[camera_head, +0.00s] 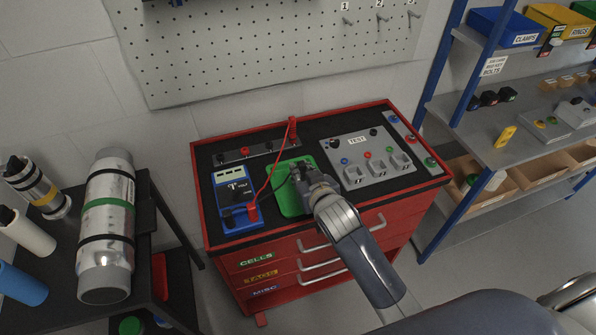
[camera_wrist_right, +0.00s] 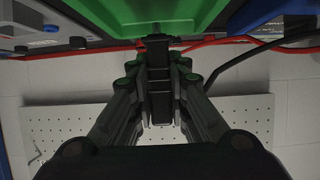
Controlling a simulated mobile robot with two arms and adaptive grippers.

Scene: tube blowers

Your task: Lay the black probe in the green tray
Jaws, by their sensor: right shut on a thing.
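The green tray (camera_head: 285,203) lies on the black top of the red cabinet, just right of the blue meter (camera_head: 234,199). My right gripper (camera_head: 299,174) is over the tray's upper right part in the head view. In the right wrist view my right gripper (camera_wrist_right: 157,85) is shut on the black probe (camera_wrist_right: 158,52), with the green tray (camera_wrist_right: 150,14) close beyond it. In the head view the gripper mostly hides the probe, and I cannot tell whether the probe touches the tray. My left gripper is not in view.
A red probe (camera_head: 292,130) stands upright at the back, its red lead (camera_head: 267,181) looping to the meter. The grey TEST panel (camera_head: 366,158) is right of the tray. A black lead (camera_wrist_right: 240,63) runs right in the wrist view. A pegboard (camera_head: 270,50) hangs behind.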

